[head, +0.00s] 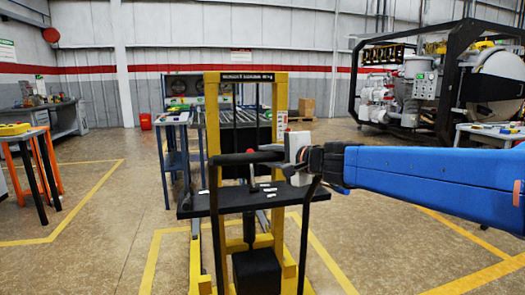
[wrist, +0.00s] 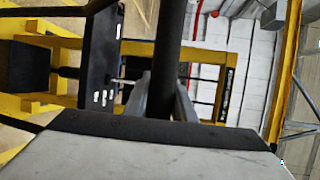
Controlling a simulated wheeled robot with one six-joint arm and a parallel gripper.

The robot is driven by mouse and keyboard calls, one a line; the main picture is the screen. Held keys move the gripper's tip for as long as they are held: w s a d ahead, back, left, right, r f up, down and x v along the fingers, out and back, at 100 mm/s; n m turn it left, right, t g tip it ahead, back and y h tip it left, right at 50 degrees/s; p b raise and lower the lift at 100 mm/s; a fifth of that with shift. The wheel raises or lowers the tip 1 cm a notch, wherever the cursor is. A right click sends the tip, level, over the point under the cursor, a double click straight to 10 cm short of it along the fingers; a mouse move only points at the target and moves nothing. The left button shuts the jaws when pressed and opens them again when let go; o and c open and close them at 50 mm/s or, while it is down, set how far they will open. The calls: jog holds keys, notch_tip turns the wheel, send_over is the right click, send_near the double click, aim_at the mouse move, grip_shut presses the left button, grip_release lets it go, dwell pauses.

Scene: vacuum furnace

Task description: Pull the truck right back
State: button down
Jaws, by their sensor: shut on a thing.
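The truck is a yellow-framed lift truck (head: 213,130) with a black platform (head: 225,203), standing upright in the middle of the head view. Its black handle bar (head: 240,158) runs across in front of the mast. My gripper (head: 284,152) comes in from the right on my blue arm and is shut on the right part of this bar. In the wrist view the dark bar (wrist: 170,50) passes between the two grey fingers (wrist: 165,105). The platform (wrist: 100,60) and yellow frame show sideways behind it. The truck's lowest part is cut off in the head view.
A blue trolley (head: 172,150) and a roller conveyor (head: 222,130) stand behind the truck. An orange-legged table (head: 45,150) is at left, the furnace (head: 425,85) at back right. Yellow lines (head: 90,205) mark the floor. Open floor lies left and right of the truck.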

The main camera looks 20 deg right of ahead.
aim_at(275, 160)
jog(key=s, duration=0.3)
jog(key=shift+s+f, duration=0.1)
jog(key=shift+s, duration=0.15)
jog(key=shift+s+f, duration=0.1)
jog(key=c, duration=1.5)
grip_release()
jog(key=shift+s, duration=0.1)
jog(key=shift+s, duration=0.1)
jog(key=shift+s+d+r, duration=0.15)
jog(key=shift+s+r, duration=0.05)
jog(key=shift+r, duration=0.05)
jog(key=shift+v, duration=8.35)
